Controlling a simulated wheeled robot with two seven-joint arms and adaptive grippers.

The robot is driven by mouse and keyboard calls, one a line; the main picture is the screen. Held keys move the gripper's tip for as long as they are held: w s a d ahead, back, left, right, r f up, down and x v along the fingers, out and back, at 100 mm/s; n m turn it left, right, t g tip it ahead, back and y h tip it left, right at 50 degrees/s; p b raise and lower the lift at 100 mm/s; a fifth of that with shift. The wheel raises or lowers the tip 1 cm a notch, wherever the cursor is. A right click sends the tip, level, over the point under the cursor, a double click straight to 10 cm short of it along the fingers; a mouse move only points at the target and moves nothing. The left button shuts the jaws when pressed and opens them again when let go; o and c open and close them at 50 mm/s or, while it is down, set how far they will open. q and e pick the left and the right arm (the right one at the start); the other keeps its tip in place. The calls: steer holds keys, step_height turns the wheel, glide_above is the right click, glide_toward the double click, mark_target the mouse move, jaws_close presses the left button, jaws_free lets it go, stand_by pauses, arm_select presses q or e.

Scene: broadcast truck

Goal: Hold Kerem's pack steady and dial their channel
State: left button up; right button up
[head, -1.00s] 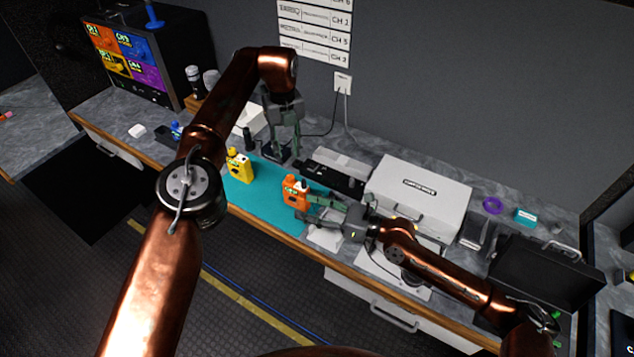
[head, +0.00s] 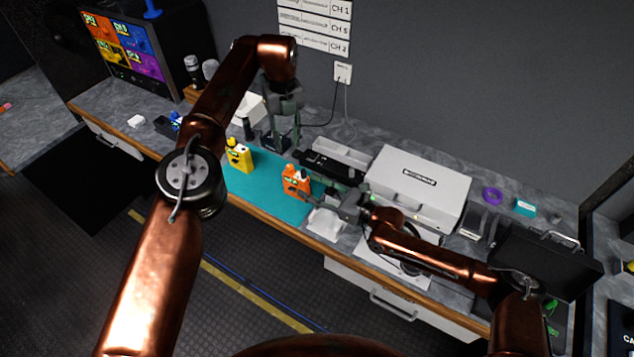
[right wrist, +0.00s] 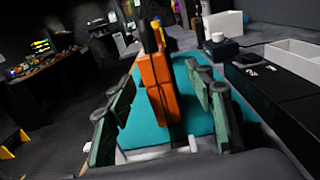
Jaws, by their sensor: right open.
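An orange pack (head: 295,181) with a dark top stands upright at the right part of the teal mat (head: 262,199). A yellow pack (head: 239,158) stands further left on the mat. I cannot tell from any readable name which is Kerem's. My right gripper (head: 318,194) is open beside the orange pack, on its right. In the right wrist view the orange pack (right wrist: 157,85) is ahead, between the spread green fingers of this gripper (right wrist: 160,92). My left gripper (head: 284,134) hangs behind the mat with its fingers apart, seemingly empty, above a small dark item.
A wall board (head: 314,22) lists channels; its names are unreadable. A white cloth (head: 326,224) lies at the front edge. A coloured screen (head: 122,48) stands back left.

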mark_target(297, 179)
steer(key=x, duration=0.5)
steer(key=shift+w+a, duration=0.25)
steer(key=shift+a, duration=0.1)
